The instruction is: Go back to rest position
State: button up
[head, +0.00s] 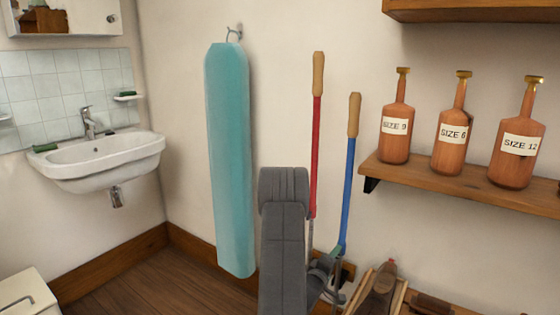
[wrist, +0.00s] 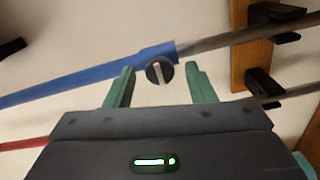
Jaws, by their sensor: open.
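My gripper (wrist: 161,78) is open in the wrist view, with its two green fingers apart and nothing held between them. A dark round knob with a pale bar (wrist: 160,70) shows between the fingertips. A blue shaft (wrist: 90,75) crosses beyond the fingers; I cannot tell whether they touch it. In the head view, a green part of my gripper (head: 338,250) shows by the lower end of the blue-shafted tool (head: 349,190). My grey arm hides much of that area.
A red-shafted tool (head: 316,150) leans left of the blue one. A teal ironing board (head: 229,150) hangs on the wall. A shelf (head: 460,184) with brown bottles labelled by size is at right, a sink (head: 100,160) at left. Black clips (wrist: 262,82) hold rods on a wooden board (wrist: 250,55).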

jog(key=shift+m, duration=7.8)
jog(key=shift+r, duration=0.1)
